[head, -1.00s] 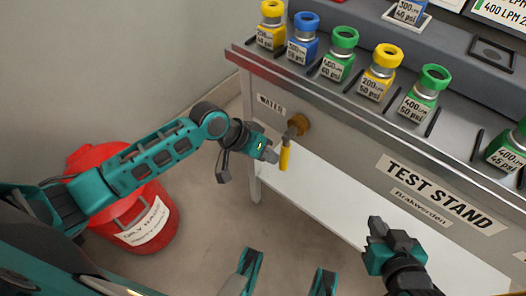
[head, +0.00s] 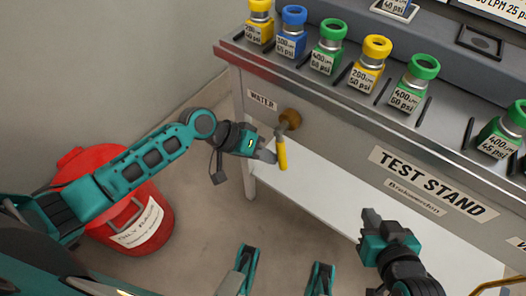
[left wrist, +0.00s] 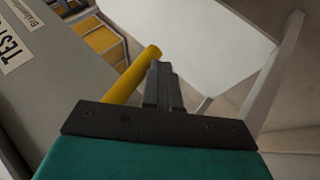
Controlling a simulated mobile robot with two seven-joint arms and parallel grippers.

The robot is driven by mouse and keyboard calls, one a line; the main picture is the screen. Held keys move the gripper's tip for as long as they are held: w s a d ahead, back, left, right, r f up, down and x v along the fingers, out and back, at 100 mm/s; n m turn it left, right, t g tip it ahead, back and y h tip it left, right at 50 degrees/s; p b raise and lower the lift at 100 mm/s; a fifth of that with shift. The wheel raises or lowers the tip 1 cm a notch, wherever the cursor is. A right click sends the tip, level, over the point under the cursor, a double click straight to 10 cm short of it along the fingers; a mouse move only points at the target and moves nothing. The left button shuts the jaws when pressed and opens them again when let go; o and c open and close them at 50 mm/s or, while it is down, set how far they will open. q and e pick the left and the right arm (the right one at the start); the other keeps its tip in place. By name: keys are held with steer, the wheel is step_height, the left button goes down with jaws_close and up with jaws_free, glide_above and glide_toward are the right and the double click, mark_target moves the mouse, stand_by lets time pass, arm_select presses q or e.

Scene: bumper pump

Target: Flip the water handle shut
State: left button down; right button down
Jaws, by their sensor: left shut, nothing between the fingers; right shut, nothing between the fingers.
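The water handle (head: 282,154) is a yellow lever hanging down from a brass valve (head: 290,118) on the front of the test stand, right of the WATER label (head: 262,99). My left gripper (head: 272,157) is shut and empty, with its fingertips close beside the handle on its left. In the left wrist view the yellow handle (left wrist: 132,76) slants just left of the shut fingers (left wrist: 162,84); I cannot tell whether they touch. My right gripper (head: 369,218) is shut and empty, in front of the stand at the lower right.
The test stand (head: 330,112) has a metal edge and a row of coloured bottles (head: 329,47) on top. A white lower shelf (head: 316,185) lies under the handle. A red bucket (head: 128,215) stands on the floor at left. The floor between is clear.

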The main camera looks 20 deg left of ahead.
mark_target(284, 167)
arm_select(q)
steer(key=shift+s+d+f+n+h, duration=0.1)
steer(key=shift+s+d+n+h, duration=0.1)
steer(key=shift+d+h, duration=0.35)
steer(key=shift+s+d+n+h, duration=0.1)
steer(key=shift+s+d+h, duration=0.1)
steer(key=shift+d+h, duration=0.35)
steer(key=shift+s+d, duration=0.35)
steer(key=shift+d, duration=0.55)
steer(key=shift+s+d+h+b, duration=0.1)
steer(key=shift+d+h+b, duration=0.2)
steer(key=shift+h, duration=0.1)
steer(key=s+d+r+n+h+b, duration=0.1)
steer(key=d+r+n+h+b, duration=0.1)
steer(key=d+r+h, duration=0.2)
steer(key=shift+s+d+r+g+h, duration=0.3)
steer(key=shift+d+r+g, duration=0.1)
steer(key=shift+r, duration=0.5)
arm_select(e)
steer(key=shift+w+a+f, duration=0.25)
steer(key=shift+a+f, duration=0.2)
